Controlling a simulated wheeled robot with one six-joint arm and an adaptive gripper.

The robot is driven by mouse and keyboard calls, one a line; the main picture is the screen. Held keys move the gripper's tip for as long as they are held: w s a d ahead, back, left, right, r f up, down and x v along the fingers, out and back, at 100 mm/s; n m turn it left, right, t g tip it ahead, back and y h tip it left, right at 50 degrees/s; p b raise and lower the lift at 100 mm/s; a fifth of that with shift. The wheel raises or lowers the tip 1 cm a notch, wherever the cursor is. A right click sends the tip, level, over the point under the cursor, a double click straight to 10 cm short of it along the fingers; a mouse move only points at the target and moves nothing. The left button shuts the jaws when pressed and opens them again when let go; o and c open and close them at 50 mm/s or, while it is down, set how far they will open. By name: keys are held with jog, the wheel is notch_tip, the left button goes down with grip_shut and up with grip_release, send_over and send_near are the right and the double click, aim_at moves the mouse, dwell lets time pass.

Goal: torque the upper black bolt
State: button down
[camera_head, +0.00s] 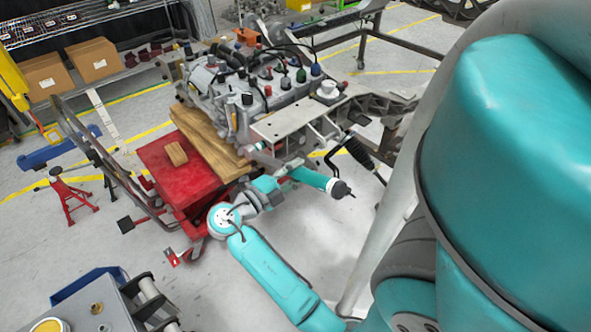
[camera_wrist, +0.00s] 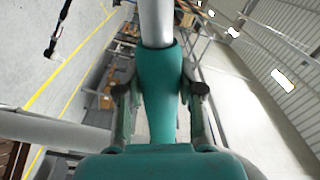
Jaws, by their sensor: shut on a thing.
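My gripper (camera_head: 268,188) is shut on a teal tool (camera_head: 310,177) beside the front of the chassis. The tool's black end (camera_head: 340,188) points to the lower right, and a grey section extends toward the chassis at the upper left. In the wrist view the tool (camera_wrist: 160,105) lies between both fingers of my gripper (camera_wrist: 162,90), with a pale grey cylinder (camera_wrist: 155,22) beyond it. The chassis assembly (camera_head: 295,118) carries a flat metal plate and an engine. I cannot make out the upper black bolt, nor whether the tool touches the chassis.
A red cart (camera_head: 165,185) with wooden boards (camera_head: 208,142) stands left of my gripper. A red jack stand (camera_head: 72,198) and a blue part (camera_head: 50,152) are farther left. A black shock absorber (camera_head: 358,152) hangs at the chassis's right. Open floor lies below the tool.

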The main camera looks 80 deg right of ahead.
jog(key=shift+s+a+f+m, duration=0.15)
jog(key=shift+f+m, duration=0.3)
jog(key=shift+f, duration=0.5)
jog(key=shift+s+f+m, duration=0.2)
jog(key=shift+f+m, duration=0.25)
jog(key=shift+f, duration=0.5)
dwell(1.1)
